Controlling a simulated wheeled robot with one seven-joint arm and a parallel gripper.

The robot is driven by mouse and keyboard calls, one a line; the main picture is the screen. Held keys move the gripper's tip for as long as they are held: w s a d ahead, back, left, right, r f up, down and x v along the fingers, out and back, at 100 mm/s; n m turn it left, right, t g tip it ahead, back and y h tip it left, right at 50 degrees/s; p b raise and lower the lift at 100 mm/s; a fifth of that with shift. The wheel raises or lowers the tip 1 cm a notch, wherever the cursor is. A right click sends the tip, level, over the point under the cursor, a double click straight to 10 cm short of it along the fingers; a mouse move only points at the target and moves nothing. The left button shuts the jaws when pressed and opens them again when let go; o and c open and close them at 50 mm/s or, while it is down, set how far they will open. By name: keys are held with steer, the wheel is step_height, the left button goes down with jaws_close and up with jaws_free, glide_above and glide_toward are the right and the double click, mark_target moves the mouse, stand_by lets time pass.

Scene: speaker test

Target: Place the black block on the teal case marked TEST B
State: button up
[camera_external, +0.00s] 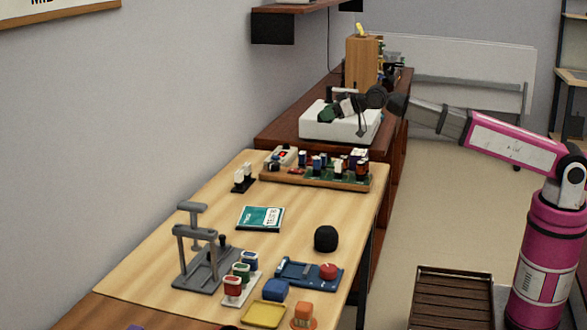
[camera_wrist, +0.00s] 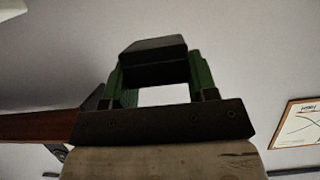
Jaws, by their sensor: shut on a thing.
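My gripper (camera_external: 334,111) is at the far end of the table, in front of a white box-like device on the back cabinet. In the wrist view its green fingers are shut on a black block (camera_wrist: 153,48), held up clear of any surface there. In the external view the block is too small to tell from the dark gripper parts. The teal case (camera_external: 261,218) lies flat near the middle of the wooden table, well below and left of my gripper. Its top has a white printed band, too small to read fully. Nothing lies on it.
A wooden tray (camera_external: 300,180) of small parts lies between the white device (camera_external: 325,125) and the case. A grey press stand (camera_external: 205,255), black rounded object (camera_external: 326,238) and blue tray (camera_external: 300,277) stand nearer. Table around the case is mostly clear.

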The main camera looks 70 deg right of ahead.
steer(key=s+a+f, duration=0.1)
steer(key=a+f, duration=0.1)
steer(key=a, duration=1.2)
steer(key=s+a+f, duration=0.2)
steer(key=a+f, duration=0.1)
steer(key=a, duration=1)
steer(key=s+a+f, duration=0.1)
steer(key=a+f, duration=0.1)
steer(key=a, duration=1.2)
steer(key=s+a+f, duration=0.1)
steer(key=s+a, duration=0.6)
steer(key=a, duration=0.4)
steer(key=s+a, duration=0.7)
steer(key=a, duration=0.3)
steer(key=s+a+f, duration=0.1)
steer(key=s+a, duration=0.7)
steer(key=a, duration=0.3)
steer(key=shift+a+f, duration=0.3)
glide_above(318, 308)
step_height(318, 308, down, 7)
steer(key=shift+a+r, duration=0.1)
steer(key=shift+f, duration=1.9)
steer(key=shift+f, duration=0.15)
